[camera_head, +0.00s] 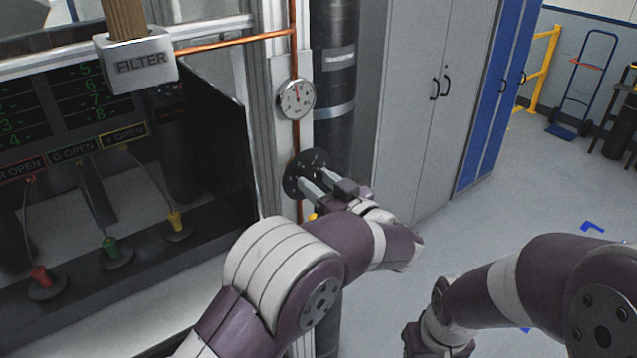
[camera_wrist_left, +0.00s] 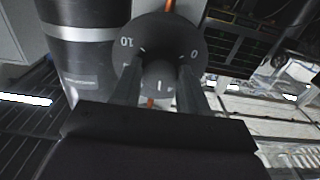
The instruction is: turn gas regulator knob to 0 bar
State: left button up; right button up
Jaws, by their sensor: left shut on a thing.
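The gas regulator knob (camera_head: 299,174) is a dark round dial on the copper pipe, below a white round gauge (camera_head: 296,98). In the left wrist view the dial (camera_wrist_left: 160,42) shows "10" at left and "0" at right. My left gripper (camera_head: 324,187) is at the dial, its two fingers on either side of the knob's middle part; the wrist view shows the fingers (camera_wrist_left: 160,82) around it. The fingers hide part of the dial. The gauge needle points roughly upward; its numbers are too small to read. My right arm shows at the lower right, but its fingertips are not visible.
A dark cylinder (camera_head: 335,75) stands right behind the gauge. Grey cabinets (camera_head: 425,90) are to its right. A dark-backed case with red, green and yellow valves (camera_head: 110,246) lies left. A FILTER box (camera_head: 136,60) hangs upper left. Open floor (camera_head: 490,220) lies right.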

pick_arm(q)
jog(key=shift+f+n+b, duration=0.25)
jog(key=shift+n+b, duration=0.35)
jog(key=shift+b, duration=0.35)
jog(key=n+b, duration=0.7)
jog(key=b, duration=0.3)
jog(key=shift+f+n, duration=0.1)
jog(key=shift+n, duration=0.3)
jog(key=n+b, duration=0.4)
jog(key=b, duration=0.1)
jog(key=n+b, duration=0.2)
jog(key=n, duration=0.1)
jog(key=shift+r, duration=0.25)
jog(key=n+b, duration=0.1)
jog(key=n, duration=0.1)
jog(key=n+b, duration=0.2)
jog(key=shift+w+a+r+b, duration=0.1)
jog(key=shift+r+b, duration=0.1)
jog(key=shift+b, duration=0.1)
jog(key=shift+r+n+b, duration=0.2)
jog(key=shift+n+b, duration=0.6)
jog(key=shift+n, duration=0.9)
